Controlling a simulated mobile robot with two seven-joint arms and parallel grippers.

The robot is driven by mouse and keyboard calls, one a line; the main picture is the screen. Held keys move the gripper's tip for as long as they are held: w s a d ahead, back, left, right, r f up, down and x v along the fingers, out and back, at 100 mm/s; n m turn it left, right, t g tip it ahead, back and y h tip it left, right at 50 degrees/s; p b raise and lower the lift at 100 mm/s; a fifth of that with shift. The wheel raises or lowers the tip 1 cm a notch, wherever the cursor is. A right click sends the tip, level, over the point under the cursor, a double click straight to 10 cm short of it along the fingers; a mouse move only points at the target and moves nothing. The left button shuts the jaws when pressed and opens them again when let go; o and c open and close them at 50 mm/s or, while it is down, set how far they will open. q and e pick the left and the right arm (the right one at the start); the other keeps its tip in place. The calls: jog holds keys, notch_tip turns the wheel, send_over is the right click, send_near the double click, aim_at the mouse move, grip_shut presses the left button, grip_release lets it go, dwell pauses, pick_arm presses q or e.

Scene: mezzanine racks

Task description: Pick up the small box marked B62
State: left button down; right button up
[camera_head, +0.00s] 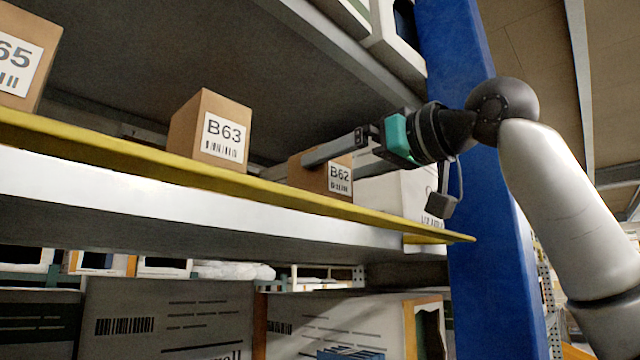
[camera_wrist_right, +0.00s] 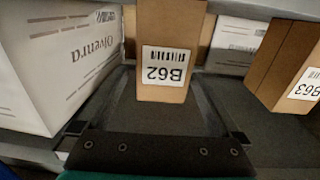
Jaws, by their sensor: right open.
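The small brown box marked B62 (camera_head: 308,176) stands on the shelf behind its yellow front edge. Its label faces out, and its upper part is partly covered by a gripper finger in the head view. My right gripper (camera_head: 295,165) reaches in from the right at the box, jaws open. In the right wrist view the B62 box (camera_wrist_right: 170,50) appears upside down, ahead of the palm and between the lines of the two fingers. Whether a finger touches it I cannot tell. My left gripper is not in view.
Box B63 (camera_head: 209,132) stands left of B62, and box B65 (camera_head: 25,55) farther left. A white carton (camera_head: 395,192) stands close on the right, beside the blue upright (camera_head: 480,220). The yellow shelf edge (camera_head: 230,183) runs in front; another shelf (camera_head: 340,55) is above.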

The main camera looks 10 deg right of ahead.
jog(key=p+x, duration=0.1)
jog(key=x, duration=0.3)
jog(key=shift+a, duration=0.25)
jog(key=shift+f, duration=0.1)
jog(key=shift+d, duration=0.1)
jog(key=shift+c, duration=0.4)
jog(key=c, duration=1.4)
